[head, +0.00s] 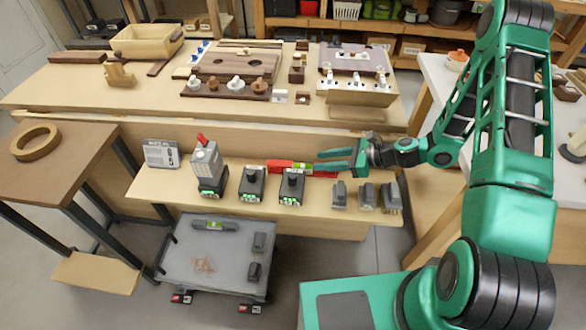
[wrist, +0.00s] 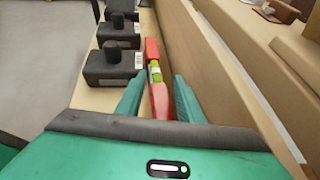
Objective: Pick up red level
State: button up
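The red level (head: 280,165) lies on the wooden shelf, close to the back board, with a light and yellow-green section near its middle. In the wrist view the red level (wrist: 158,98) runs away from me between the two fingers. My gripper (head: 336,160) is at its right end in the head view. In the wrist view my gripper (wrist: 157,92) is open, with one green finger on each side of the level and a gap beside it. Whether the fingers reach down to the shelf is hard to tell.
Black batteries on chargers (head: 251,183) stand close in front of the level. More grey batteries (head: 366,196) stand to the right on the shelf (head: 320,205). The back board (wrist: 200,60) rises beside the right finger in the wrist view. A grey cart (head: 190,265) stands below.

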aim_at(304, 163)
jog(key=shift+x, duration=2.8)
jog(key=shift+s+f, duration=0.1)
grip_shut()
